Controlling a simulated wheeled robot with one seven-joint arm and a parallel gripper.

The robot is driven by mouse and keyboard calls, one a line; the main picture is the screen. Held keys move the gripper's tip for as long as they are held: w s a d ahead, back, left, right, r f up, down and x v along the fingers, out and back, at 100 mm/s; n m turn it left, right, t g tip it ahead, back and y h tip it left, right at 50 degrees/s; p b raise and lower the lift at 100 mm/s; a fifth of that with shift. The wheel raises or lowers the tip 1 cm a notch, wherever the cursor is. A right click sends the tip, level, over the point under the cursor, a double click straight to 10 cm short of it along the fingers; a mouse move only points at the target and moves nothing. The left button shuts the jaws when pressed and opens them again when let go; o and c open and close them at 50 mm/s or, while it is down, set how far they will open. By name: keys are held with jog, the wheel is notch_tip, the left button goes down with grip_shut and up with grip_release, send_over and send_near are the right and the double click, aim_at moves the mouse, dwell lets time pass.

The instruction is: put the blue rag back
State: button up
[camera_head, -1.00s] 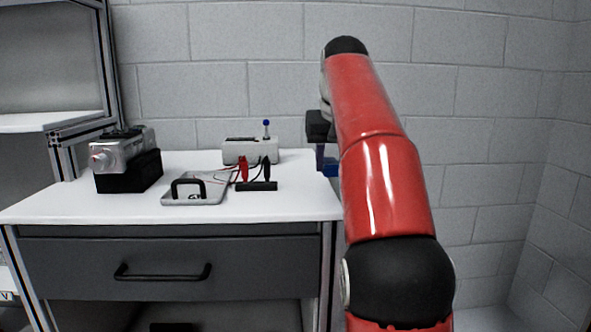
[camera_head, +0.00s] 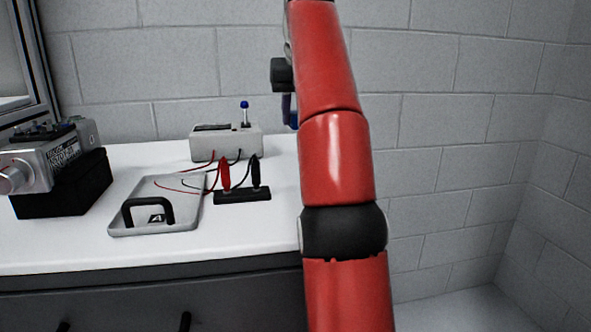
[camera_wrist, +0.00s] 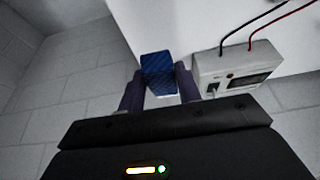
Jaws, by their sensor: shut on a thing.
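The blue rag (camera_wrist: 158,72) is a small patterned blue block of cloth between the two purple-grey fingers of my gripper (camera_wrist: 159,84) in the wrist view. My gripper is shut on it. The rag is seen from above against the edge of the white tabletop; its height over it I cannot tell. In the head view my red arm hides most of my gripper (camera_head: 289,110), and only a sliver of blue (camera_head: 293,119) shows beside the arm, near the table's right end.
A pale meter box (camera_head: 226,145) with a blue-tipped stick stands left of my gripper, wired to red and black clips on a black block (camera_head: 242,195). A grey handled plate (camera_head: 180,190) and a motor on a black block (camera_head: 62,185) stand further left. Brick walls (camera_head: 450,130) lie behind and right.

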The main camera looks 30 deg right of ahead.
aim_at(297, 171)
jog(key=shift+f, duration=0.1)
jog(key=shift+f, duration=4.75)
jog(key=shift+f+b, duration=0.15)
jog(key=shift+b, duration=0.2)
jog(key=o, duration=0.9)
jog(key=shift+f+b, duration=0.2)
jog(key=shift+b, duration=0.2)
jog(key=p+v, duration=0.1)
jog(key=v, duration=0.7)
jog(key=shift+s, duration=0.2)
